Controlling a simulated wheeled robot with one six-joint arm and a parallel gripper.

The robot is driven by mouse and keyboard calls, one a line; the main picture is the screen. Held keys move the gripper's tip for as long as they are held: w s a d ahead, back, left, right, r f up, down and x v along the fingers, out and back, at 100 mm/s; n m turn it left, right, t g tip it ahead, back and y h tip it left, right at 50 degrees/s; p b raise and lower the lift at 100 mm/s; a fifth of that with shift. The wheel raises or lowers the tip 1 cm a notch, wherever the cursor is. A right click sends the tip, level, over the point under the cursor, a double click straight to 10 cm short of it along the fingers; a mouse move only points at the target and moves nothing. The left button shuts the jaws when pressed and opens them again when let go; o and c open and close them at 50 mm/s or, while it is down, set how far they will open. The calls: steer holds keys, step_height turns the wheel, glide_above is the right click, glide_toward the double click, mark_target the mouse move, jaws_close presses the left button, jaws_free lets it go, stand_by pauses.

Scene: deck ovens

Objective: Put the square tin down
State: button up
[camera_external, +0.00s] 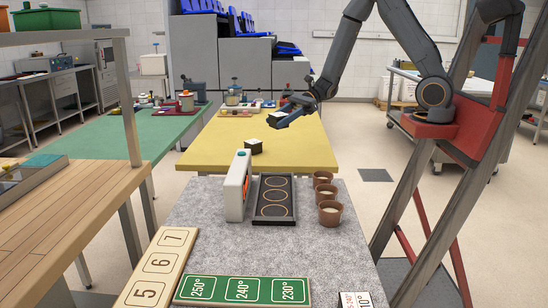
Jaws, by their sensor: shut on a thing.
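My gripper (289,111) is over the far part of the yellow table (210,152). It is shut on a small square tin (276,120) with a pale top and dark sides. Whether the tin's underside touches the table or hangs just above it cannot be told from this view. A similar small dark block with a pale top (254,146) stands apart on the yellow table, nearer the camera.
On the grey speckled surface (190,225) in front stand a white box-like device (236,187), a dark tray with rings (274,217) and 3 brown cups (329,215). Green and cream number boards lie nearest. Several items stand along the yellow table's far edge.

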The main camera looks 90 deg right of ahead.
mark_target(296, 153)
steer(key=s+d+m+h, duration=0.1)
steer(key=s+d, duration=0.1)
steer(key=d, duration=0.2)
steer(key=s+d+m+t+h, duration=0.1)
steer(key=s+d, duration=0.2)
steer(key=d, duration=0.1)
steer(key=s+d, duration=0.2)
steer(key=d, duration=0.2)
steer(key=shift+s+d+r+m+t+h, duration=0.1)
steer(key=shift+s+d+m+t+h, duration=0.05)
steer(key=shift+d+m+t+h, duration=0.25)
steer(key=shift+w+a+f+p, duration=0.15)
steer(key=shift+f+p, duration=0.25)
steer(key=shift+f, duration=3.35)
steer(key=shift+w+a+f+p, duration=0.15)
steer(key=shift+f+p, duration=0.2)
steer(key=shift+f, duration=3.4)
steer(key=shift+s, duration=0.1)
steer(key=shift+f, duration=0.2)
steer(key=o, duration=1.2)
steer(key=shift+r, duration=0.1)
